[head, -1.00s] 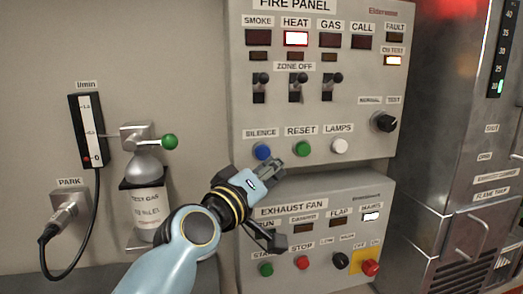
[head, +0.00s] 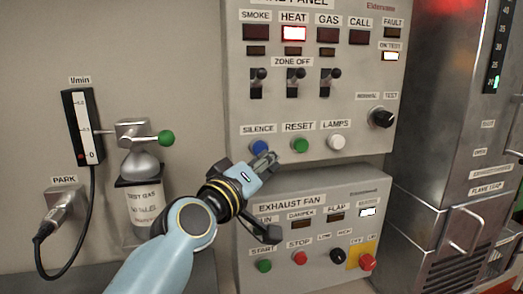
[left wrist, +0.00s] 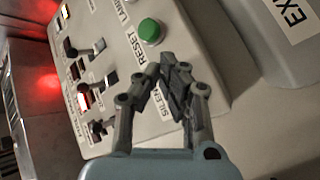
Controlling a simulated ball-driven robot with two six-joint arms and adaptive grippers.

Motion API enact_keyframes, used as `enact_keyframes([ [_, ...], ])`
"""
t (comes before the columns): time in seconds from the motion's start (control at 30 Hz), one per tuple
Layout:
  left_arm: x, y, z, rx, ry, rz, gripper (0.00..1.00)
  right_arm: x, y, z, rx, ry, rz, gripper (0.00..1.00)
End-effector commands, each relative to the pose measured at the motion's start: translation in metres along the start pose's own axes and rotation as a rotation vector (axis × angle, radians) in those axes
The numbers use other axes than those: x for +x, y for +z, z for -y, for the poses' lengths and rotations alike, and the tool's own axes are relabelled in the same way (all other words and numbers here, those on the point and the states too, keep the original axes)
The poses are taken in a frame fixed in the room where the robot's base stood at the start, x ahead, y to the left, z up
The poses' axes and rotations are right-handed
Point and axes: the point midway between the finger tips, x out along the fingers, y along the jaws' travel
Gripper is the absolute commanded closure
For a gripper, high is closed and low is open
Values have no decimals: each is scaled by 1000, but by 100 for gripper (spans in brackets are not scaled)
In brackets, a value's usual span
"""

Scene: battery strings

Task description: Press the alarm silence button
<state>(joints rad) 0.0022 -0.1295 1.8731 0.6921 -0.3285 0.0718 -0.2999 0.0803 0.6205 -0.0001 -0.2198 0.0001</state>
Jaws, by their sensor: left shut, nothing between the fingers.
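The blue button (head: 259,147) under the SILENCE label (head: 258,129) sits at the lower left of the fire panel (head: 360,75). My left gripper (head: 268,160) is shut and empty, its fingertips just below and right of the blue button in the head view. I cannot tell whether they touch it. In the left wrist view, the shut fingers (left wrist: 168,76) lie over the end of the SILENCE label and the blue button is hidden. The green reset button (left wrist: 151,31) shows beyond them. My right gripper is not in view.
The green reset button (head: 300,146) and white lamps button (head: 337,142) are to the right. The HEAT lamp (head: 294,33) is lit red. The exhaust fan panel (head: 372,190) is below. A test gas bottle (head: 142,205) with a green knob (head: 166,138) stands left.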

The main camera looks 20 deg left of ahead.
Motion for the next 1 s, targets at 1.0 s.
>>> enact_keyframes([
  [1.0,6,-4,4,0,0,0,100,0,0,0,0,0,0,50],
])
